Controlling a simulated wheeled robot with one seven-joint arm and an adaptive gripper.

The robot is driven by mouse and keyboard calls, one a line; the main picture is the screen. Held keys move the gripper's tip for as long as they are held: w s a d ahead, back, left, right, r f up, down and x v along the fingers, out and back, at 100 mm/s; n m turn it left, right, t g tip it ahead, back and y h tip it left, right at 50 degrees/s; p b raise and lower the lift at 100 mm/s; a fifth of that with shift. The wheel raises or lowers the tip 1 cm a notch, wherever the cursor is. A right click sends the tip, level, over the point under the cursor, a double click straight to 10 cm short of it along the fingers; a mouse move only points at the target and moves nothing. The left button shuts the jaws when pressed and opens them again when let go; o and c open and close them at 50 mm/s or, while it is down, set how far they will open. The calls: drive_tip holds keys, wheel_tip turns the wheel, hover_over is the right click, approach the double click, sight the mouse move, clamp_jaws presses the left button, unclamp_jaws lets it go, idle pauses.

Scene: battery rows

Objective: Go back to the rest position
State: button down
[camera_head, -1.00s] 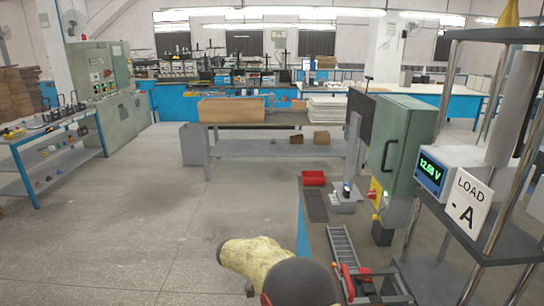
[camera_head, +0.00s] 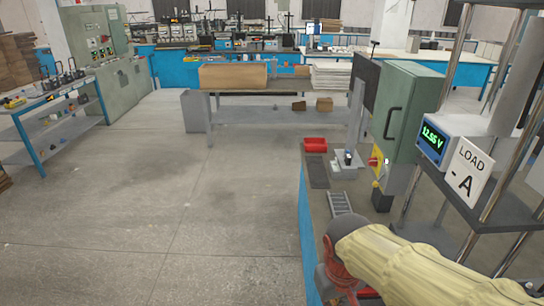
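My arm, in a pale yellow sleeve, reaches in from the lower right over the near bench (camera_head: 312,203). Its grey and reddish end is at the bottom, by the bench's front left edge. The fingers of my gripper are not visible, and I cannot tell if anything is held. The arm hides much of the bench's near part. A grey ridged rack (camera_head: 340,203) shows only in part behind it.
On the bench are a red tray (camera_head: 315,145), a dark mat (camera_head: 317,172), a grey stand (camera_head: 345,165) and a green cabinet (camera_head: 408,115). A metal shelf at right holds a meter (camera_head: 433,137) and a "LOAD - A" sign (camera_head: 466,172). The floor (camera_head: 150,200) at left is open.

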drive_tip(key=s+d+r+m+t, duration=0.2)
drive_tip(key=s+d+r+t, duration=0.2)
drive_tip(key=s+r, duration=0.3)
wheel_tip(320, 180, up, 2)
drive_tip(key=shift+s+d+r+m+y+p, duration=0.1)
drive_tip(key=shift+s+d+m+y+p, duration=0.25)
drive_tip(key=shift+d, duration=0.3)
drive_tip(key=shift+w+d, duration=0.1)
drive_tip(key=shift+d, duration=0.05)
